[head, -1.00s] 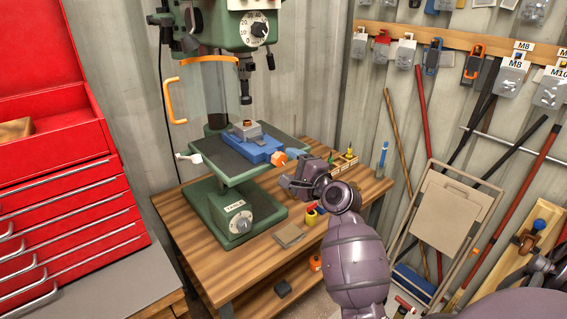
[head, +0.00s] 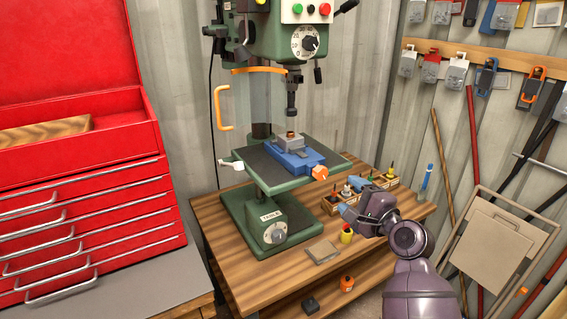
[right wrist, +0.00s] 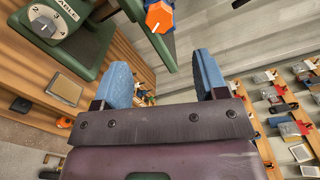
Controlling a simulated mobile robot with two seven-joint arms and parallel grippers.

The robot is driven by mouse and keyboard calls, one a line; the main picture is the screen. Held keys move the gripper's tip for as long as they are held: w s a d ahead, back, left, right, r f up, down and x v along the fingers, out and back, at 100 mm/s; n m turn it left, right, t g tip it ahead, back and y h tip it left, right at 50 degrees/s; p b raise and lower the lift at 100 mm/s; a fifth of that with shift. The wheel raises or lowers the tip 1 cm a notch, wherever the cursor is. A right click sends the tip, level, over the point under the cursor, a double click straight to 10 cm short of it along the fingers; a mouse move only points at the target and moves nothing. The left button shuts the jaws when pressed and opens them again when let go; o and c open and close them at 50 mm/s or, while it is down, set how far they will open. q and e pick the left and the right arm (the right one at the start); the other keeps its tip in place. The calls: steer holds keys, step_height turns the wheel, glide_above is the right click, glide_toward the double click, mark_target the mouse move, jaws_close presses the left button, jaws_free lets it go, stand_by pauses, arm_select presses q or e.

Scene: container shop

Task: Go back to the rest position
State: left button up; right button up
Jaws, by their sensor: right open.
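My right gripper (head: 357,200) is above the right part of the wooden workbench, to the right of the green drill press (head: 275,225). In the right wrist view its two blue fingers (right wrist: 163,85) stand wide apart with nothing between them. The blue vise (head: 297,160) sits on the drill press table and holds a small part (head: 290,140). The orange knob of the vise (right wrist: 159,17) shows near the top of the right wrist view, beyond the fingers. My left gripper is not in view.
The wooden workbench (head: 220,215) carries a flat grey plate (head: 322,251), a small yellow container (head: 346,235) and a wooden tool rack (head: 405,186) near the gripper. A red tool chest (head: 90,215) is at left. A folded beige chair (head: 495,235) leans at right.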

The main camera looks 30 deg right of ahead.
steer(key=s+a+f+n+g+h, duration=0.1)
steer(key=a+f+n, duration=0.1)
steer(key=f+n, duration=0.55)
steer(key=s+a+f+n+g+h, duration=0.1)
steer(key=a+f+n+h, duration=0.15)
steer(key=f+n, duration=0.5)
steer(key=s+a+f+n+g+y+b, duration=0.1)
steer(key=s+a+f+n+g, duration=0.1)
steer(key=s+f, duration=0.6)
steer(key=s+a+f+n+g+y, duration=0.1)
steer(key=s+a+f+n, duration=0.3)
steer(key=s+f, duration=0.4)
steer(key=shift+s+a+g+b, duration=0.25)
steer(key=shift+a+g+b, duration=0.15)
steer(key=shift+g, duration=0.3)
